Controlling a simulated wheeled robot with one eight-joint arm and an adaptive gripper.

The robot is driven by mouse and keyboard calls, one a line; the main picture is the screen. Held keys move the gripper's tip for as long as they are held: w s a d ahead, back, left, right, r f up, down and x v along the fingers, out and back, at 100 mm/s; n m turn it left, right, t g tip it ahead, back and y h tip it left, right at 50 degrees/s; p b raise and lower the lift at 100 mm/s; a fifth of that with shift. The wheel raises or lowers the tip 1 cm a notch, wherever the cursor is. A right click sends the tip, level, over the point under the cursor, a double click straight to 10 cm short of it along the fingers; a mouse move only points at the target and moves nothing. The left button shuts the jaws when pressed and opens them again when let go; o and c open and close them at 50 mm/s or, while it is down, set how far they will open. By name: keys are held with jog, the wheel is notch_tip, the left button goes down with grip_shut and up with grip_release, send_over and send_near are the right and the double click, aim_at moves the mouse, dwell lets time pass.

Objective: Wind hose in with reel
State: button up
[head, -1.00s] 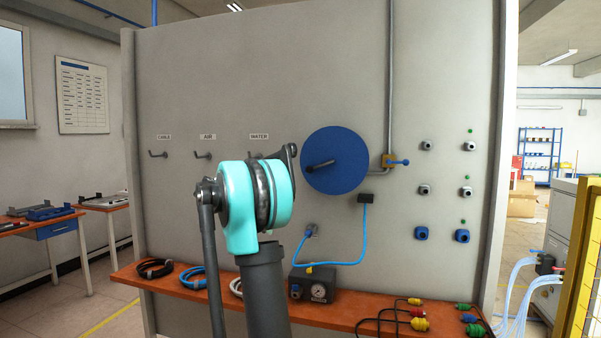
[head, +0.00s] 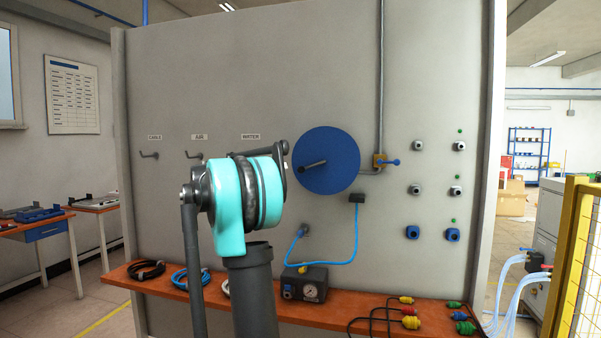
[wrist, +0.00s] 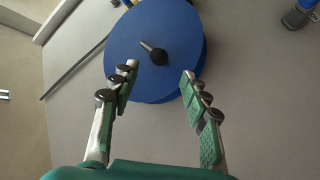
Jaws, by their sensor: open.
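The blue round reel (head: 327,178) is mounted on the grey wall panel, with a dark crank handle (head: 313,165) on its face. A light blue hose (head: 356,240) hangs from a dark block (head: 357,198) below the reel and loops to a fitting above the gauge box. In the wrist view the reel (wrist: 180,75) lies ahead of my gripper (wrist: 157,82), and the handle (wrist: 153,51) points toward the camera, just beyond and between the open fingertips. The fingers hold nothing. In the head view my arm hides the gripper.
A grey pipe (head: 380,90) with a blue-handled valve (head: 388,162) runs just right of the reel. An orange shelf (head: 345,311) below bears coiled hoses, a gauge box (head: 303,284) and coloured plugs. Labelled hooks (head: 150,155) are at left, sockets (head: 415,189) at right.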

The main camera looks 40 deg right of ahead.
aim_at(301, 170)
jog(key=d, duration=0.3)
jog(key=s+d, duration=0.1)
jog(key=d, duration=0.5)
jog(key=shift+s+d, duration=0.15)
jog(key=shift+d, duration=0.1)
grip_shut()
